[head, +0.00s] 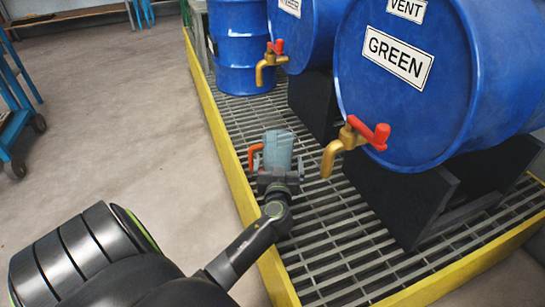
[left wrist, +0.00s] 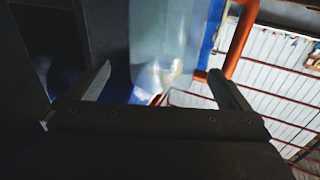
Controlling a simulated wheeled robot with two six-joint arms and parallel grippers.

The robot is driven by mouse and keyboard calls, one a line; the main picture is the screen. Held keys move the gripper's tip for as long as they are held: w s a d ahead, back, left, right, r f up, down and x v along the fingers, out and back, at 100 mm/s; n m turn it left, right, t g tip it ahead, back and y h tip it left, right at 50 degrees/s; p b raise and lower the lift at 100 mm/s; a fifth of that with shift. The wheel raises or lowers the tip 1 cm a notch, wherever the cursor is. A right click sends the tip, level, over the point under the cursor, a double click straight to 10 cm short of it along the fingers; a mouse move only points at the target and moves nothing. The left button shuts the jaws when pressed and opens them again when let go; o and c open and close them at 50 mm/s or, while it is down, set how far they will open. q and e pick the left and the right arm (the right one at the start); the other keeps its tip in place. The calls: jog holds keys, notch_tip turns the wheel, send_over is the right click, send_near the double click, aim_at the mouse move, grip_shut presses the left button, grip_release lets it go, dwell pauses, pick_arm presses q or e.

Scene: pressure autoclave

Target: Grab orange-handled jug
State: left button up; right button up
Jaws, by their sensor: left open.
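The jug (head: 279,147) is clear bluish with an orange handle (head: 254,156) on its left side, and it is over the metal grating near the yellow edge. It also shows in the left wrist view (left wrist: 172,45), with the orange handle (left wrist: 238,42) at its right. My left gripper (head: 277,172) is at the near side of the jug in the head view. Its two fingers (left wrist: 160,85) are spread apart, with the jug's lower part between or just beyond them; contact cannot be told. My right gripper is not in view.
A blue drum labelled GREEN (head: 440,90) with a brass tap and red lever (head: 350,142) lies right of the jug. Another brass tap (head: 267,62) is farther back. The grating (head: 330,245) has a yellow raised border (head: 225,160). Floor at left is mostly clear, with a blue cart (head: 15,110).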

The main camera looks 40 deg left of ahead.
aim_at(277, 139)
pick_arm(q)
jog(key=shift+f+b+x, duration=0.15)
jog(key=shift+b+x, duration=0.15)
jog(key=shift+x, duration=1.4)
jog(key=shift+f+b+x, duration=0.1)
jog(key=shift+b+x, duration=0.2)
jog(key=shift+x, duration=1.4)
jog(key=shift+s+a, duration=0.15)
jog(key=c, duration=0.9)
jog(key=shift+r, duration=0.1)
jog(key=shift+c, duration=0.2)
